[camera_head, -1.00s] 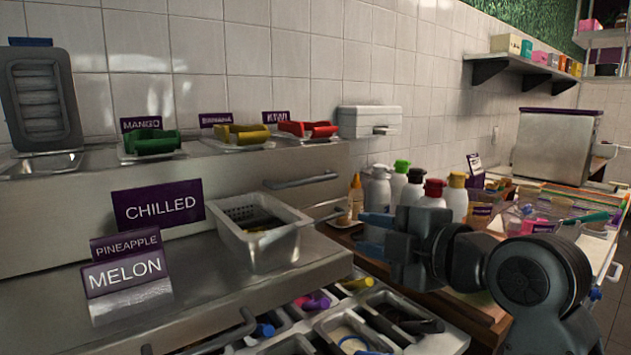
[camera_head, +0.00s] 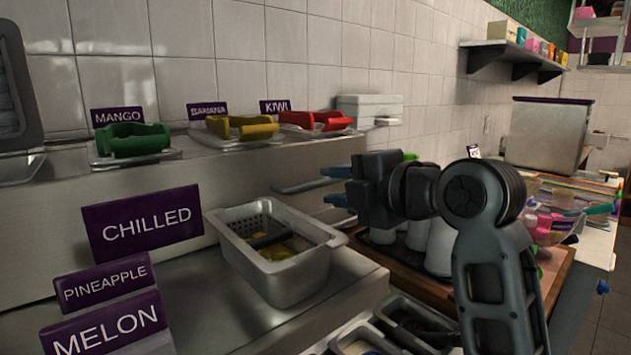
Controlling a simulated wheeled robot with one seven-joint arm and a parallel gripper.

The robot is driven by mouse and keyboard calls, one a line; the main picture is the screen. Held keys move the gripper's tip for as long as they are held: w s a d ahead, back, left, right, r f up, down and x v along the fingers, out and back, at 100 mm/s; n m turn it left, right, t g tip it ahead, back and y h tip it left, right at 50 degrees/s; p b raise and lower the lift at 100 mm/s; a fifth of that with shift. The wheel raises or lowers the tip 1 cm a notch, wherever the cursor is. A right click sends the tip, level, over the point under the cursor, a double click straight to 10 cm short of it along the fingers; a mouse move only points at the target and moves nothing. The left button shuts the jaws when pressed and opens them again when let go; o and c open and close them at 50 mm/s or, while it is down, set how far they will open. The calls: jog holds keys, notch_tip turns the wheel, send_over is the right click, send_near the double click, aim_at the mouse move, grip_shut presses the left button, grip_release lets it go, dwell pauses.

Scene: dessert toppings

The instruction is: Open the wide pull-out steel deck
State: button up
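A stepped steel unit fills the left side. Its upper steel level (camera_head: 235,165) carries the fruit holders, and its lower steel deck (camera_head: 215,300) carries the pan and signs. A grey bar handle (camera_head: 305,185) sticks out at the right of the upper level's front. My gripper (camera_head: 337,186) points left, with its two blue fingertips apart, one above the other. The tips are at the handle's right end in the picture; I cannot tell whether they touch it. Nothing shows held. I cannot tell which level slides.
A perforated steel pan (camera_head: 235,235) stands on the lower deck, close below the handle. CHILLED (camera_head: 145,222), PINEAPPLE (camera_head: 105,282) and MELON (camera_head: 108,330) signs stand left of it. White bottles (camera_head: 440,245) are partly hidden behind my arm. Topping bins (camera_head: 370,340) lie below.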

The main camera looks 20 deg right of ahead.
aim_at(321, 185)
jog(key=shift+x, duration=2.35)
grip_shut()
